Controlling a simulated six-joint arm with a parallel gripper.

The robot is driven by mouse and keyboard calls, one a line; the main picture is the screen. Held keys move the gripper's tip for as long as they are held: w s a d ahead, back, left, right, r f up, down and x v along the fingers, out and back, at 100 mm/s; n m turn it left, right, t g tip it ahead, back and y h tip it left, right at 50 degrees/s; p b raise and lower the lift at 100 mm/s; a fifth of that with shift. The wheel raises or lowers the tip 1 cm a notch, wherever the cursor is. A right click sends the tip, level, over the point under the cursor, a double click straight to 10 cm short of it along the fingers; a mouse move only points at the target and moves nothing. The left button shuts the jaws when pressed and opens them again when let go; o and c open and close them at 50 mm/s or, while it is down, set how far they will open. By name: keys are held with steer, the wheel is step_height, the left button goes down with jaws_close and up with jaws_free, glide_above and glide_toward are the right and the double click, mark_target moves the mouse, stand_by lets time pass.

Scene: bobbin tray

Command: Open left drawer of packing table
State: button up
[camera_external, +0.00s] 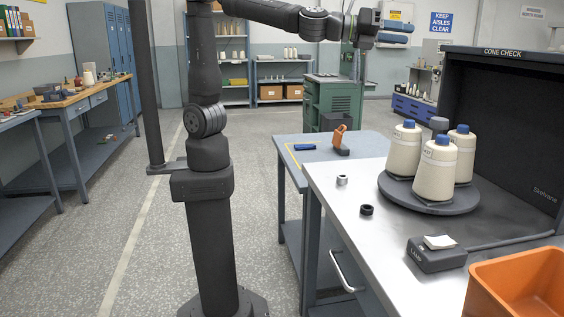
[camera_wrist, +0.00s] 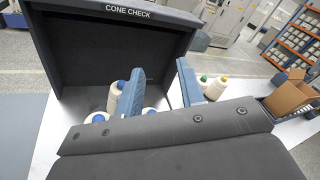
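A steel-topped table (camera_external: 335,207) stands right of my base in the external view. A bar handle (camera_external: 345,272) shows low on its near-left side, and the front there looks shut. A wooden-topped bench (camera_external: 70,101) at far left has drawer fronts (camera_external: 98,98) under its top, which look closed. No label tells which one is the packing table. My gripper (camera_external: 397,32) is high above the tables, pointing right, with its blue fingers apart and nothing between them. In the wrist view my gripper (camera_wrist: 160,85) is also open, facing the cone check booth (camera_wrist: 110,55).
White cones (camera_external: 436,170) stand on a round dark turntable (camera_external: 430,196) on the steel top. A lamp switch box (camera_external: 436,256) and an orange bin (camera_external: 520,285) are at the near right. A lower blue-grey table (camera_external: 365,143) adjoins behind. The floor left of my base is clear.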

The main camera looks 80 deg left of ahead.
steer(key=s+d+f+n+y, duration=0.1)
steer(key=s+d+f, duration=0.25)
steer(key=s, duration=0.55)
steer(key=s+d+f+n+y, duration=0.15)
steer(key=s+f, duration=0.25)
steer(key=s, duration=0.5)
steer(key=s+d+f+m+g+h, duration=0.1)
steer(key=d+f+m, duration=0.25)
steer(key=f, duration=0.35)
steer(key=d+f+m+g+h, duration=0.1)
steer(key=d+f+m+h, duration=0.15)
steer(key=f+m, duration=0.3)
steer(key=m+g+h, duration=0.8)
steer(key=m+g, duration=0.1)
steer(key=m, duration=1.3)
glide_toward(332, 259)
steer(key=shift+n, duration=0.25)
steer(key=x, duration=1.1)
steer(key=shift+w+d+f, duration=0.1)
steer(key=shift+d, duration=0.25)
